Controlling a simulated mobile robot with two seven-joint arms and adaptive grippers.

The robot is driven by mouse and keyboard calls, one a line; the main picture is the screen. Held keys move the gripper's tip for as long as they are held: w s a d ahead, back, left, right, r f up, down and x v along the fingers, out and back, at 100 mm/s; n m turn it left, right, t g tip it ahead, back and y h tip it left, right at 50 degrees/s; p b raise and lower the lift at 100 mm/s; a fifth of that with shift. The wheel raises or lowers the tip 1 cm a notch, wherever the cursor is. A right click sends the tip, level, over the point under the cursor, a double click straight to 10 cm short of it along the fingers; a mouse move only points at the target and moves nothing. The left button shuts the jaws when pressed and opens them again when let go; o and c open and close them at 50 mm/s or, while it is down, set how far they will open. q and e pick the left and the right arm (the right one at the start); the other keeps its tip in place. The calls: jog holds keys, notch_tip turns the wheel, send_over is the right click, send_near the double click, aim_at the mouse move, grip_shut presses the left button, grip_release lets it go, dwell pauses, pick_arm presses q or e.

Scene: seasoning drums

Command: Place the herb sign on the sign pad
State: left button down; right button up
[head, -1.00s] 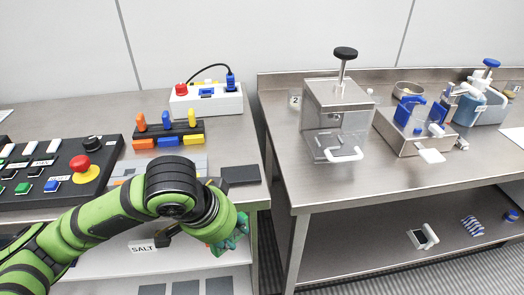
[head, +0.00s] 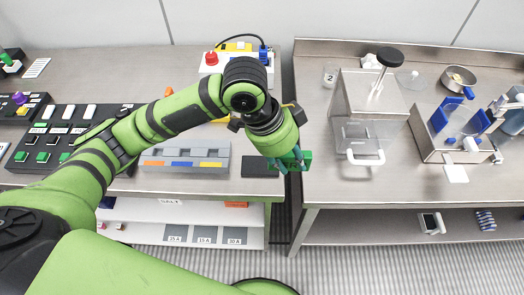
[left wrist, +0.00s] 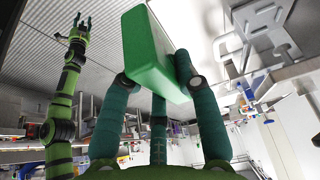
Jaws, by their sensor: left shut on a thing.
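My left gripper (head: 292,162) is shut on a green block-shaped sign, taken to be the herb sign (head: 306,159). In the left wrist view, the teal fingers grip the sign (left wrist: 155,50) from both sides; no lettering shows. A flat dark pad (head: 260,167), likely the sign pad, lies at the left table's front right corner. The held sign appears just right of it, over the gap between the tables; its height is unclear. My right gripper (left wrist: 80,28) shows in the left wrist view, with its fingers apart and empty.
A grey tray with coloured strips (head: 185,158) sits left of the pad. Button panels (head: 62,138) are farther left. A shelf (head: 150,212) is below. The right table (head: 330,185) carries a metal box with a lever (head: 368,108).

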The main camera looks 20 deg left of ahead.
pick_arm(q)
jog(key=w+a+f, duration=0.1)
jog(key=a, duration=0.1)
jog(key=w+a+f+p, duration=0.1)
jog(key=a+f, duration=0.1)
jog(key=a, duration=0.1)
jog(key=w+a+f, duration=0.2)
jog(key=shift+w+a+f+p, duration=0.1)
jog(key=shift+a+p, duration=0.3)
notch_tip(320, 180, down, 3)
jog(key=shift+f+p, duration=0.1)
jog(key=shift+p, duration=0.5)
jog(key=shift+f, duration=0.45)
jog(key=c, duration=0.9)
grip_release()
jog(key=shift+f, duration=0.1)
jog(key=b+v, duration=0.2)
jog(key=v, duration=1)
